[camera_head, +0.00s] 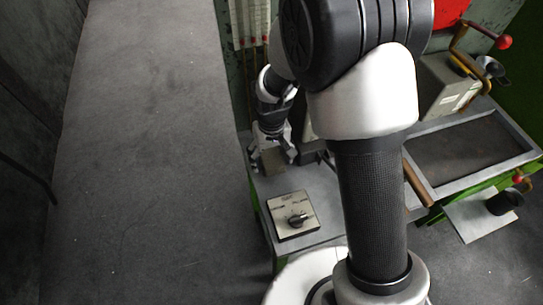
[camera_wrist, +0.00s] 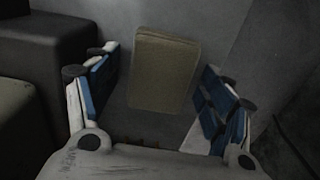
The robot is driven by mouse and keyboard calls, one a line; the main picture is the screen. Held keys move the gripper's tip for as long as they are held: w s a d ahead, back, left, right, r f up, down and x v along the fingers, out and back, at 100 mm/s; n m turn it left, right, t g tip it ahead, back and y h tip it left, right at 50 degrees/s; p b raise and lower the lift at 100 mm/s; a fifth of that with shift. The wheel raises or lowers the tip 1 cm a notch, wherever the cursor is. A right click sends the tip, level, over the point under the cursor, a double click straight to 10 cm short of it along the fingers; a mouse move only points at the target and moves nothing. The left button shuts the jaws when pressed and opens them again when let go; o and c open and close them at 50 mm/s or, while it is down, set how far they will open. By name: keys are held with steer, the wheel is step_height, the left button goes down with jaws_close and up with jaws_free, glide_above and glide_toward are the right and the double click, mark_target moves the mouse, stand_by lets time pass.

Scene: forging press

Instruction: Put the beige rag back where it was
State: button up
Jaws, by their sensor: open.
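The beige rag (camera_wrist: 163,72) is a folded, flat block in the wrist view. It lies on the grey surface (camera_wrist: 213,50) between and a little beyond the fingertips, with a gap to each finger. In the head view the rag (camera_head: 275,168) shows small and partly covered at my gripper. My gripper (camera_wrist: 158,85) is open, with blue pads on both fingers, and nothing is held in it. In the head view my gripper (camera_head: 273,158) is low at the back left part of the workbench.
A control box with a knob (camera_head: 293,214) sits on the bench in front of my gripper. A tray with a metal rim (camera_head: 470,180) and a red-knobbed lever (camera_head: 503,42) are at the right. Dark blocks (camera_wrist: 60,60) stand left of the fingers. Open floor lies left of the bench.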

mark_target(272, 158)
step_height(272, 158, up, 12)
steer(key=p, duration=0.4)
steer(key=shift+r, duration=0.15)
stand_by(0.5)
